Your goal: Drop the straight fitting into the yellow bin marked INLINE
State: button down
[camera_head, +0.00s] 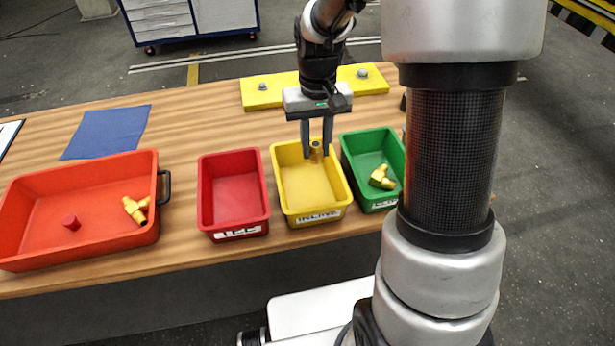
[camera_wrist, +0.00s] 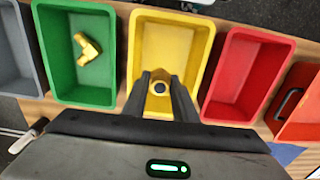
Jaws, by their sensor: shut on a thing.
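My gripper (camera_head: 317,143) is shut on a small brass straight fitting (camera_head: 316,152), held upright over the back part of the yellow bin marked INLINE (camera_head: 318,213). In the wrist view the fitting (camera_wrist: 160,87) shows end-on as a ring with a dark bore between the fingertips, with the yellow bin (camera_wrist: 170,22) beneath it. The rest of the yellow bin's floor looks empty. I cannot tell exactly how high the fitting is above the bin floor.
A green bin (camera_head: 375,205) with a brass elbow (camera_head: 382,178) stands right of the yellow bin. An empty red bin (camera_head: 236,231) stands left. An orange tray (camera_head: 100,245) holds a brass tee-like fitting (camera_head: 137,210) and a red cap (camera_head: 71,222). A yellow plate (camera_head: 268,91) lies behind.

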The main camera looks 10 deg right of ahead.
aim_at(315, 164)
jog(key=shift+w+a+f+b, duration=0.15)
jog(key=shift+f+b, duration=0.4)
jog(key=shift+f, duration=0.4)
notch_tip(315, 164, down, 4)
jog(key=b, duration=0.3)
jog(key=shift+f, duration=0.25)
jog(key=c, duration=1.4)
grip_release()
jog(key=shift+o, duration=0.2)
notch_tip(315, 164, up, 18)
jog(key=p, duration=0.1)
jog(key=shift+f, duration=0.25)
